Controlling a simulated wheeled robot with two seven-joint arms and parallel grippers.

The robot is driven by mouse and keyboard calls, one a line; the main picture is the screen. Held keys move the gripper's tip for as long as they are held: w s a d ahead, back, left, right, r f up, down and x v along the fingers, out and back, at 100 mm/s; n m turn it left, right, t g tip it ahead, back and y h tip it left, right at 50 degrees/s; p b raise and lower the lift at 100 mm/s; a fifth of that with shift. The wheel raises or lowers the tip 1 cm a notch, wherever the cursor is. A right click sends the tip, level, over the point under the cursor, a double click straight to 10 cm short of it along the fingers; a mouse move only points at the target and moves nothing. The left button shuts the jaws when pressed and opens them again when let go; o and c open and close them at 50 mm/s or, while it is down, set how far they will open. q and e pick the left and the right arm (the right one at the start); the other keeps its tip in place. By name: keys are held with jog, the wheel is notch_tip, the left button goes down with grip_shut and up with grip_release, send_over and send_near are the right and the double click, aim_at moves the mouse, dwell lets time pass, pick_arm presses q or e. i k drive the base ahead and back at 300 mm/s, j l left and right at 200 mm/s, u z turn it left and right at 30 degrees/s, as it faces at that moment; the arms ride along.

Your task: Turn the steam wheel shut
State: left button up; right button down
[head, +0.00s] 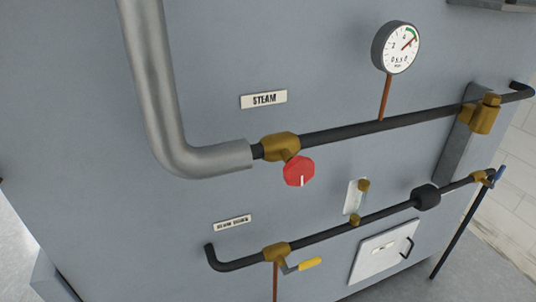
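The steam wheel (299,172) is a small red, many-sided handwheel with a white mark near its lower edge. It sits on a brass valve (280,147) in the upper dark pipe, just below the "STEAM" label (264,99). The frame alone does not tell how far it is turned. Neither of my grippers shows in the head view, and nothing touches the wheel.
A thick grey pipe (153,90) bends into the valve from the left. A pressure gauge (396,47) stands above on a copper stem. Below run a second pipe (330,232), a yellow lever (310,264) and a white hatch (380,255). Space before the wheel looks clear.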

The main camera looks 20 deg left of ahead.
aim_at(299, 169)
jog(key=i+l+u, duration=0.1)
jog(key=l+u, duration=0.3)
jog(key=l, duration=0.3)
jog(key=l+u, duration=0.45)
jog(key=l, duration=0.2)
